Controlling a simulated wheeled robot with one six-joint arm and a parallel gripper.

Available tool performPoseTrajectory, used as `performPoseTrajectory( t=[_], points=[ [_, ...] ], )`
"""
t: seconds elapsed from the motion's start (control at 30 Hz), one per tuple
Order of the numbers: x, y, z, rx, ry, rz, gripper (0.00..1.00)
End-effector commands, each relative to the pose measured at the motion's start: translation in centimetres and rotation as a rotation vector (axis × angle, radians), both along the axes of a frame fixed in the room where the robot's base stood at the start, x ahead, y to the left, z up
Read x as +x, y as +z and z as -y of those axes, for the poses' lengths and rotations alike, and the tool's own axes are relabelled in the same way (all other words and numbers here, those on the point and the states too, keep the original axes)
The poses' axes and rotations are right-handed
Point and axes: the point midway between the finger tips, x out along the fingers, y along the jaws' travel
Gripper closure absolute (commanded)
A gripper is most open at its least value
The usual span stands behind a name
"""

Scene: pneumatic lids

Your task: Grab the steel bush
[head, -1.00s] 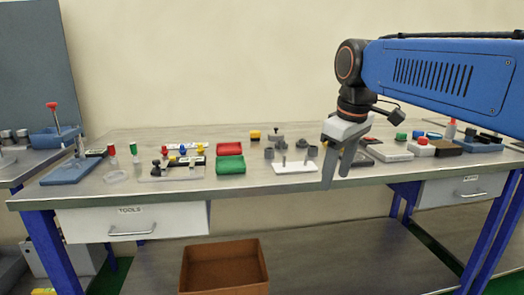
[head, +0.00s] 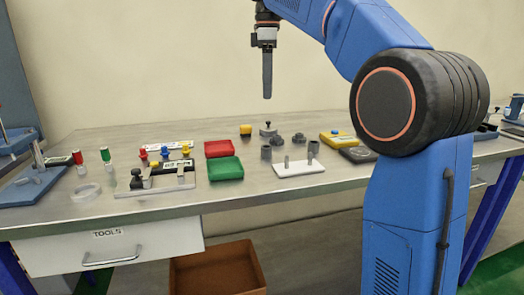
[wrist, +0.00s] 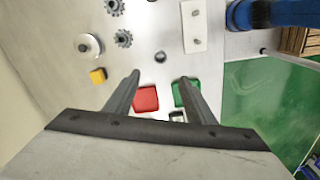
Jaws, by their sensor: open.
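Two short grey hollow cylinders look like steel bushes. One grey bush (head: 266,153) stands between the green tray and the white pin plate; it also shows in the wrist view (wrist: 160,56), ahead of the fingertips. The other grey cylinder (head: 313,147) stands at the plate's right end. I cannot tell which is meant.
A white plate (head: 300,169) with upright pins is beside the bush. Red (head: 218,149) and green (head: 225,169) trays stand left of it. Gears (head: 276,139), a knobbed disc (head: 268,130) and a yellow block (head: 246,132) are behind. A fixture with coloured knobs (head: 158,180) is further left.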

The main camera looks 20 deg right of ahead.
Motion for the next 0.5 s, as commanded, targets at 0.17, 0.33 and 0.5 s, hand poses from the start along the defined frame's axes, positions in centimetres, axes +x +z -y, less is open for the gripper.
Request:
performPoseTrajectory(
  t=[0.17, 0.33, 0.5],
  points=[
    [-0.1, -1.9, 0.0, -0.001, 0.002, -0.001, 0.5],
    [-0.1, -5.0, 0.0, 0.0, 0.001, -0.002, 0.5],
    [-0.1, -7.9, 0.0, -0.001, 0.001, -0.001, 0.5]
  ],
)
